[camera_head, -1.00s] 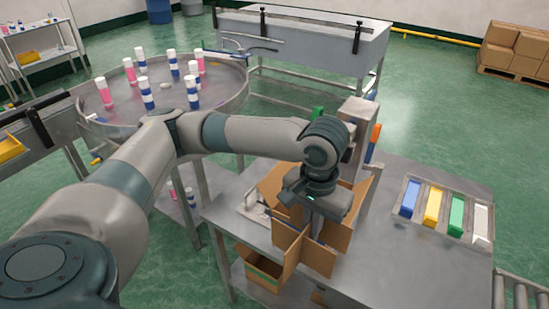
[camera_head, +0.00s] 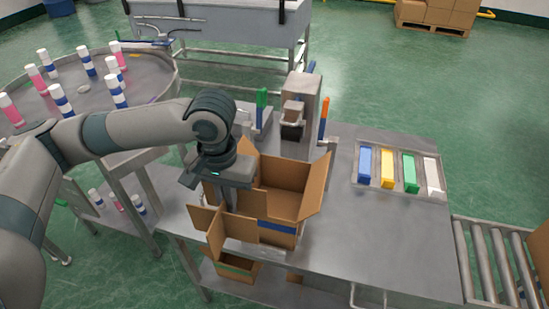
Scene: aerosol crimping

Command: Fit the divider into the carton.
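The open carton (camera_head: 277,226) stands on the steel table, its flaps spread outward and a blue stripe on its front. Its visible inside looks empty. The brown cross-shaped cardboard divider (camera_head: 243,228) hangs upright from my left gripper (camera_head: 230,201), at the carton's left front side. It overlaps the carton's front left part in the view, and I cannot tell whether they touch. My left gripper points down, and its fingers appear closed on the divider's top; the fingertips are partly hidden. My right gripper is not in view.
A grey machine (camera_head: 300,108) with green and orange parts stands behind the carton. A tray (camera_head: 398,193) of blue, yellow, green and white blocks lies to the right. A round table (camera_head: 150,88) with bottles is at left. The table's right front is clear.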

